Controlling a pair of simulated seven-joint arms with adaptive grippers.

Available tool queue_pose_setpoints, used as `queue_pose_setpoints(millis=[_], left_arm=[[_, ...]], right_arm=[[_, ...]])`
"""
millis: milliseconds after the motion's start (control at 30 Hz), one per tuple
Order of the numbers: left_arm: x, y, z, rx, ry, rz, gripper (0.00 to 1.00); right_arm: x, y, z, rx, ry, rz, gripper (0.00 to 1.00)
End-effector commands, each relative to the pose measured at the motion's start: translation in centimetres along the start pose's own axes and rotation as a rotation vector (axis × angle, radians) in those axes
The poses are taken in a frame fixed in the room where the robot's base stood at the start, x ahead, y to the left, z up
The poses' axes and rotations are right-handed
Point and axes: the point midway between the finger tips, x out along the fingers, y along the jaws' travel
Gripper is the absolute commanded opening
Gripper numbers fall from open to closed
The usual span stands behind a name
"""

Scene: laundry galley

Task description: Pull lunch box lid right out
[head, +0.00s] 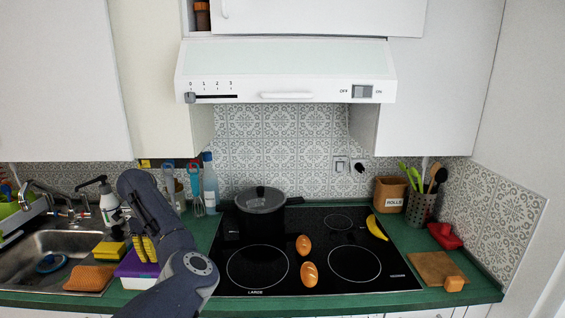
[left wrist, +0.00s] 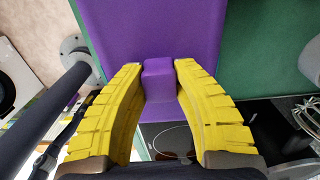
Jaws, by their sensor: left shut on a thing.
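The lunch box (head: 139,283) stands on the green counter between the sink and the hob, its pale body showing below a purple lid (head: 130,266). My left arm hides part of both. In the left wrist view the flat purple lid (left wrist: 155,28) fills the top middle, with a small purple block-like grip (left wrist: 158,76) at its near edge. The yellow fingers of my left gripper (head: 145,249) are shut on that grip, one on each side; they also show in the left wrist view (left wrist: 159,80). My right gripper is not in view.
Left of the box are an orange sponge (head: 90,278), a yellow sponge (head: 109,250) and the sink (head: 30,265). The black hob (head: 245,285) on the right holds a pot (head: 262,217), two bread rolls (head: 306,259) and a banana (head: 377,228). A bottle (head: 209,185) stands behind.

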Motion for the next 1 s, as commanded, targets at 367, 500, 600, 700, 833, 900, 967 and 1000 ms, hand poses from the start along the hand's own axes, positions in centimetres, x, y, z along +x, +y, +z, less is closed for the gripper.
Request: queue_pose_setpoints(millis=[367,500,600,700,833,900,967,1000], left_arm=[[-0.4,0.0,0.0,0.0,0.001,0.001,0.0],[-0.6,0.0,0.0,0.001,0.001,0.0,0.0],[-0.7,0.0,-0.1,0.001,0.001,0.0,0.0],[-0.9,0.0,0.0,0.001,0.001,0.0,0.0],[-1.0,0.0,0.0,0.001,0.001,0.0,0.0],[-1.1,0.0,0.0,0.001,0.001,0.0,0.0],[-1.2,0.0,0.0,0.0,0.001,0.0,0.0],[-1.2,0.0,0.0,0.0,0.001,0.0,0.0]], right_arm=[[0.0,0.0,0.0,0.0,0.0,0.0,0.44],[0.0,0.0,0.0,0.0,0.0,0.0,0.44],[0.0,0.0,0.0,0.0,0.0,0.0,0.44],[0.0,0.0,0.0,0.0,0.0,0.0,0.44],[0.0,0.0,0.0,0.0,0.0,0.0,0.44],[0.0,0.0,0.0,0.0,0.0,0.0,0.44],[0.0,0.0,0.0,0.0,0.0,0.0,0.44],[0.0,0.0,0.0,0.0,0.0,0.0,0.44]])
